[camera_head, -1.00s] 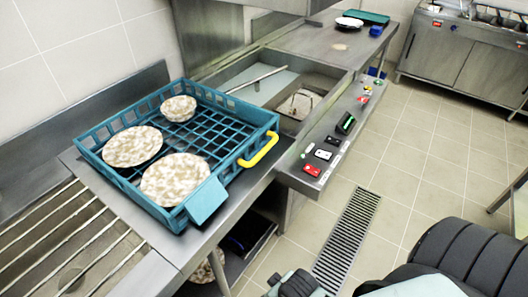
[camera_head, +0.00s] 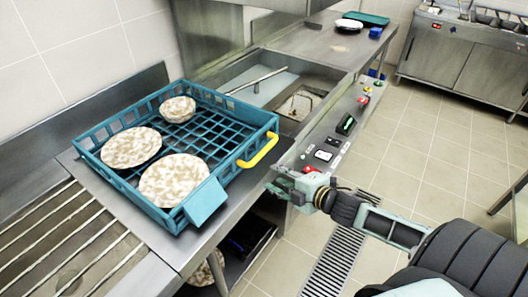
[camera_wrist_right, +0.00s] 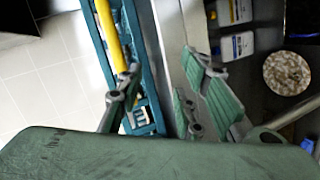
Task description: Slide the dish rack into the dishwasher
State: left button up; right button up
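The blue dish rack (camera_head: 235,117) sits on the steel counter and holds three speckled dishes: two plates (camera_head: 173,180) and a bowl (camera_head: 178,109). A yellow handle (camera_head: 259,151) is on its right side. My right gripper (camera_head: 277,187) is just right of the rack, near the counter edge and below the handle. In the right wrist view its fingers (camera_wrist_right: 165,70) are apart with nothing held; the yellow handle (camera_wrist_right: 108,35) lies near the left fingertip. The dishwasher appears to be the steel bay (camera_head: 285,93) beyond the rack. My left gripper is out of view.
A control panel (camera_head: 330,150) with switches runs along the front of the steel bay, close to my right gripper. A slatted drain surface (camera_head: 60,240) lies at the near left. A lower shelf (camera_head: 255,235) is under the counter.

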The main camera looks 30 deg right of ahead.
aim_at(266, 152)
jog(key=w+d+r+n+y, duration=0.2)
jog(key=d+r+n+y, duration=0.15)
jog(key=r+n, duration=0.2)
jog(key=shift+p+x, duration=0.5)
jog(key=shift+x, duration=3.45)
jog(key=shift+s+f, duration=0.1)
jog(key=shift+f, duration=0.1)
grip_shut()
